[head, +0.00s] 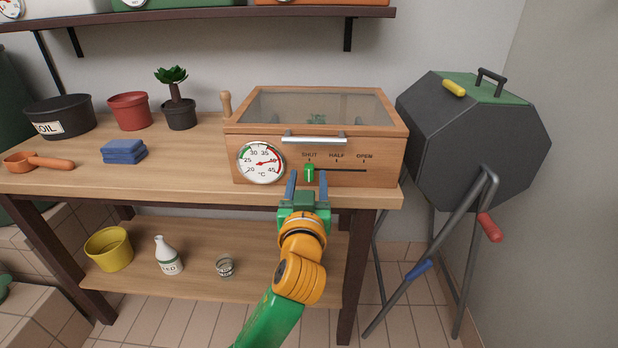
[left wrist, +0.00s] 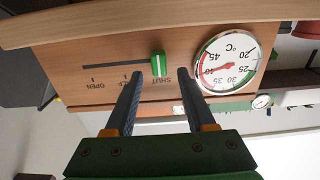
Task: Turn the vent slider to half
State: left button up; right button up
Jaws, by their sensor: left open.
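The vent slider (head: 309,172) is a small green knob on a dark horizontal slot in the front of a wooden box with a glass lid (head: 330,132). It sits at the SHUT label, the left end of the slot; HALF and OPEN are marked to its right. My left gripper (head: 308,178) is open, with its blue fingers pointing at the box front on either side of the knob. In the left wrist view, upside down, the knob (left wrist: 158,64) lies just beyond the fingertips (left wrist: 160,74), apart from them. My right gripper is not in view.
A round thermometer dial (head: 261,163) is on the box front, left of the slider. A metal lid handle (head: 314,139) is above it. The wooden table (head: 200,175) holds pots, blue cloths and a trowel to the left. A dark barrel composter (head: 470,135) stands right.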

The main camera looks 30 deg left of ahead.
pick_arm(q)
jog(key=shift+x, duration=0.8)
jog(key=shift+d, duration=0.1)
grip_shut()
dwell(0.7)
